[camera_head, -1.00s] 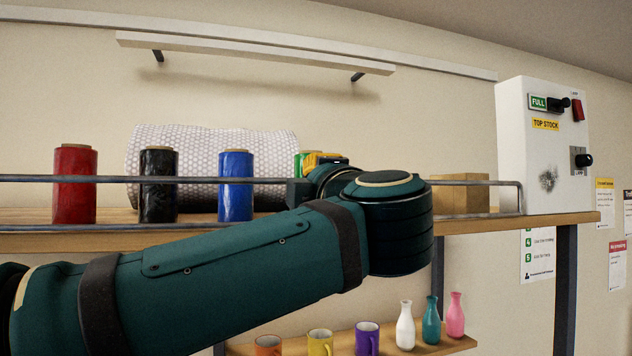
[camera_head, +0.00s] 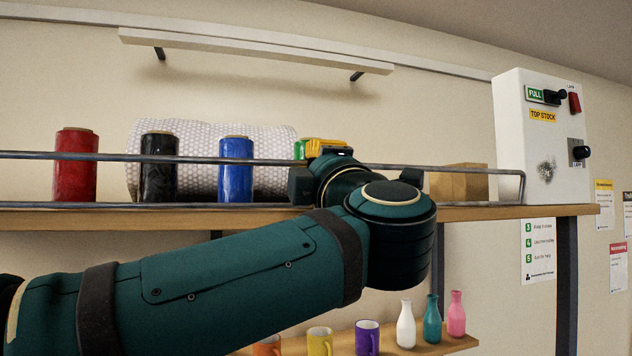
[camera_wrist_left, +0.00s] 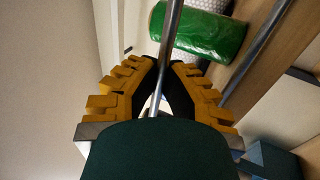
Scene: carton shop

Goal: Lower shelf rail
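The shelf rail (camera_head: 200,160) is a thin grey metal bar running along the shelf front, with a bent end post at the right. It stands raised above a lower bar at the board's edge. My left gripper (camera_head: 325,148) is at the rail near its middle, partly hidden behind my wrist in the head view. In the left wrist view, its yellow-backed fingers (camera_wrist_left: 163,70) close in from both sides on the rail (camera_wrist_left: 170,30), which passes between the dark fingertips. The exact contact is partly hidden. My right gripper is not in view.
Behind the rail stand red (camera_head: 76,165), black (camera_head: 159,167) and blue (camera_head: 236,169) rolls, a green roll (camera_wrist_left: 197,32), a bubble-wrap roll (camera_head: 205,140) and a carton (camera_head: 459,182). A control box (camera_head: 540,135) stands at the right. Mugs and bottles (camera_head: 405,325) are on a lower shelf.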

